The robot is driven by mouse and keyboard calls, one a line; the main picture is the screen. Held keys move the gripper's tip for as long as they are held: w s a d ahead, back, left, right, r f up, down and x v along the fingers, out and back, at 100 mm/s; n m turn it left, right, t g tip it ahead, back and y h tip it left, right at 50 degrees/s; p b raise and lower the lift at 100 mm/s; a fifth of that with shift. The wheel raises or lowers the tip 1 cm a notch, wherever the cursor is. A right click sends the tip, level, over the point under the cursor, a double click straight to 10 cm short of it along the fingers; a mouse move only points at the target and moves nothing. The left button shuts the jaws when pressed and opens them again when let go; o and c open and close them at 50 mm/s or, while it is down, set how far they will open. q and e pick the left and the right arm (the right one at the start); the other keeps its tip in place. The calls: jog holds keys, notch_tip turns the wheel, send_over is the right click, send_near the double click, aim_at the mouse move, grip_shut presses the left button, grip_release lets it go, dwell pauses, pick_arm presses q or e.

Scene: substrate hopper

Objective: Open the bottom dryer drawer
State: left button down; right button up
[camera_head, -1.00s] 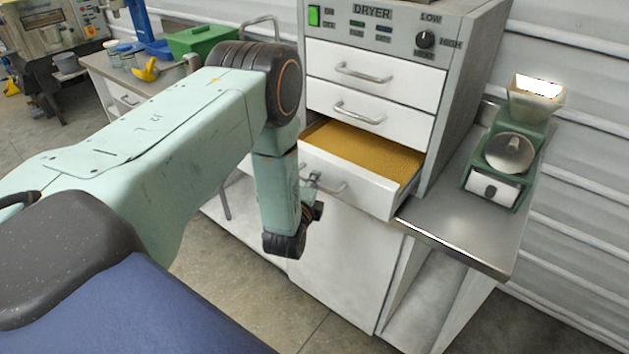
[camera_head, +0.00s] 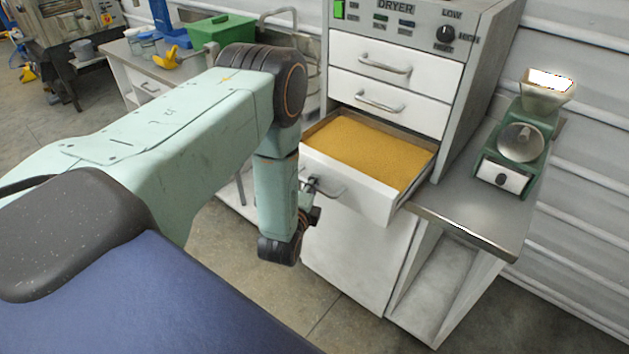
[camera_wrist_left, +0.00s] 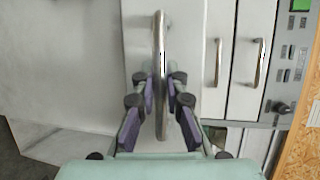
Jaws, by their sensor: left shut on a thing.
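The bottom drawer (camera_head: 345,195) of the white dryer cabinet (camera_head: 470,85) stands well out, and a golden-brown granular fill (camera_head: 368,150) shows inside it. My left gripper (camera_head: 312,184) is at the drawer's front, at the left part of its handle (camera_head: 330,190). In the left wrist view, the fingers of my left gripper (camera_wrist_left: 160,85) are on both sides of the bar handle (camera_wrist_left: 159,50) and shut on it. My right gripper is not in view.
Two upper drawers (camera_head: 395,72) are closed. A metal side counter (camera_head: 475,210) with a green grinder-like machine (camera_head: 520,140) is at the right. A bench with a green bin (camera_head: 222,30) stands at the back left. Floor (camera_head: 225,260) is clear in front.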

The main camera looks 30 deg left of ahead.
pick_arm(q)
jog(key=shift+s, duration=0.45)
jog(key=shift+w, duration=0.1)
jog(key=c, duration=1.6)
grip_release()
jog(key=shift+o, duration=1.1)
jog(key=v, duration=1.2)
